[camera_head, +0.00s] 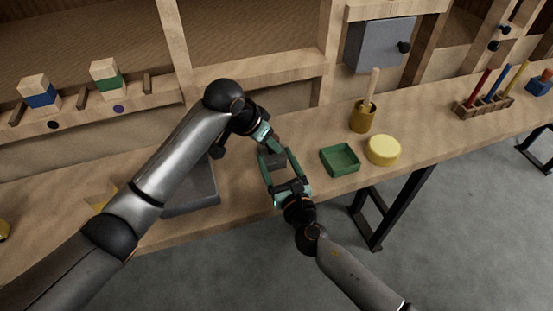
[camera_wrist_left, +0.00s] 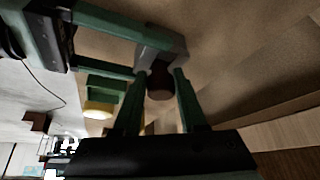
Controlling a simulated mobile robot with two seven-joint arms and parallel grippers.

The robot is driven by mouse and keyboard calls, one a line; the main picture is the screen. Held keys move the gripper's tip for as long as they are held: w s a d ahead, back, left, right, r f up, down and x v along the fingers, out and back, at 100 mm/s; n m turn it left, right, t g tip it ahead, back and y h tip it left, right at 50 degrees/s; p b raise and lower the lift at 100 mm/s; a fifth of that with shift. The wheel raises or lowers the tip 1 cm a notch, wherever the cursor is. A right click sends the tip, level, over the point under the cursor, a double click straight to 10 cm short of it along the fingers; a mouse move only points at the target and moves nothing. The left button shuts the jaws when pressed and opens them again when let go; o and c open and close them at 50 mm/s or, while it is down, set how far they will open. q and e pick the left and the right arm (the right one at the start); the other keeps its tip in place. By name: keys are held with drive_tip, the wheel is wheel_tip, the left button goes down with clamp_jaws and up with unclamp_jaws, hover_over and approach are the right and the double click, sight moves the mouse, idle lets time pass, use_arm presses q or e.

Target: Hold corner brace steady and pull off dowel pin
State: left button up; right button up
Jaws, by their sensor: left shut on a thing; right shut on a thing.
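The corner brace is a grey block (camera_head: 275,160) between the two arms, over the workbench. In the left wrist view the brace (camera_wrist_left: 162,38) sits between the green fingers of my right gripper (camera_wrist_left: 150,50). In the head view my right gripper (camera_head: 279,162) comes from the front and is shut on the brace. The dowel pin (camera_wrist_left: 159,86) shows as a dark brown round end against the brace. My left gripper (camera_wrist_left: 160,76) is shut on the pin. In the head view my left gripper (camera_head: 274,148) is beside the brace, and its fingers hide the pin.
A green tray (camera_head: 340,160), a yellow round piece (camera_head: 383,151) and a brass cup with a rod (camera_head: 362,117) stand right of the grippers. A grey tray (camera_head: 192,199) lies left, partly behind my left arm. A rack of coloured rods (camera_head: 484,106) is far right.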

use_arm(q)
clamp_jaws()
drive_tip(key=shift+r, duration=0.2)
idle(0.4)
drive_tip(key=shift+r, duration=1.35)
drive_tip(key=shift+r, duration=0.1)
drive_tip(key=shift+r, duration=1.95)
use_arm(e)
drive_tip(key=o, duration=1.6)
drive_tip(key=shift+c, duration=0.2)
